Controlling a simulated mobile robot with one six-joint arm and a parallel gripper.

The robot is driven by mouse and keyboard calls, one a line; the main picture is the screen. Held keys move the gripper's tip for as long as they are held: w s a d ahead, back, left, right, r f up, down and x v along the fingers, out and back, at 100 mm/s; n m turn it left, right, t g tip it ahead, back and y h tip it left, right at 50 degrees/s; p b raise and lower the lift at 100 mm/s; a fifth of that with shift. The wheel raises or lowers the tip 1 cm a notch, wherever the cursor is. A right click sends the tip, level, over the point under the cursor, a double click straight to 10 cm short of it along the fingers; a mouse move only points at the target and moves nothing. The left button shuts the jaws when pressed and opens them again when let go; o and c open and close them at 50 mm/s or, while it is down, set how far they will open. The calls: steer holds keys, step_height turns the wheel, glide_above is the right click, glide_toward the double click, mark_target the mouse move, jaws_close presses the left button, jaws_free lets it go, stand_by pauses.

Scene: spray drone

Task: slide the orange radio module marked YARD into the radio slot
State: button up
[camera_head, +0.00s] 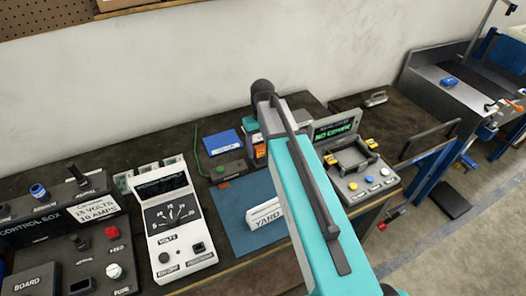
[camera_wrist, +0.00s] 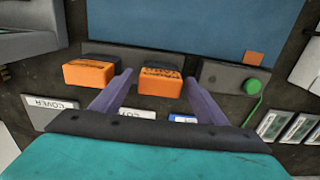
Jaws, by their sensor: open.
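In the wrist view, two orange modules stand in front of a dark bar: the left orange module (camera_wrist: 88,74) and the right orange module (camera_wrist: 160,83). Dark lettering on the right one is too small to read, so I cannot tell which is marked YARD. My gripper (camera_wrist: 158,76) is open and empty. Its purple fingers reach either side of the right module, and I cannot tell how far above it they are. In the head view, part of an orange module (camera_head: 260,151) shows beside my teal arm, which hides my gripper. I cannot make out the radio slot.
A white block labelled YARD (camera_head: 266,213) lies on a blue mat (camera_head: 236,222). A console with a NO COVER screen (camera_head: 335,128) stands right of my arm. A meter (camera_head: 178,222) and control box (camera_head: 40,228) stand left. A green-button box (camera_wrist: 232,78) sits beside the modules.

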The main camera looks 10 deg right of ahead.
mark_target(262, 146)
stand_by(0.8)
steer(key=c, duration=1.4)
steer(key=shift+r, duration=0.15)
steer(key=shift+r+p, duration=0.35)
steer(key=shift+p, duration=0.1)
steer(key=shift+r+p, duration=1.6)
steer(key=shift+r, duration=0.9)
steer(key=shift+f, duration=0.15)
steer(key=shift+w+f+b, duration=0.2)
steer(key=shift+f+b, duration=0.3)
steer(key=shift+b, duration=0.6)
steer(key=f+b, duration=0.1)
steer(key=b, duration=0.2)
steer(key=shift+w+a+b, duration=0.1)
steer(key=shift+w+b, duration=0.2)
steer(key=shift+b, duration=0.05)
